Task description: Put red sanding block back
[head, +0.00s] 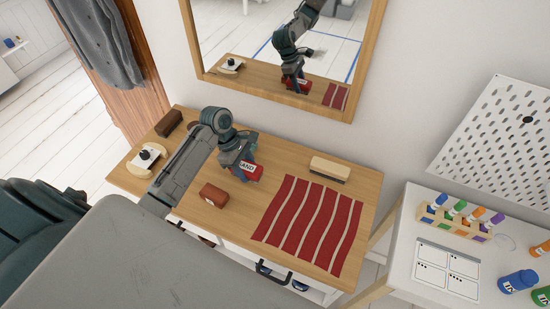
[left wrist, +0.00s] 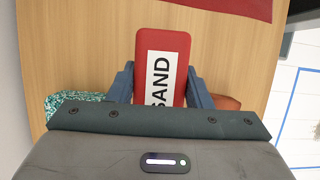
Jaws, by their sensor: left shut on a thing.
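The red sanding block (head: 254,172) has a white label reading SAND. It is in my left gripper (head: 242,164), over the back middle of the wooden desk (head: 188,207). In the left wrist view the block (left wrist: 177,38) sits between the two blue-grey fingers (left wrist: 160,85), which close on its sides. Its near end is hidden by the gripper body. I cannot tell whether its underside touches the desk. My right gripper does not show.
A red-brown block (head: 214,195) lies just in front of the gripper. A dark brown block (head: 168,123) and a round wooden piece with a black knob (head: 147,155) lie left. A brush (head: 330,169) and red strips (head: 310,225) lie right. A mirror (head: 290,111) hangs behind.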

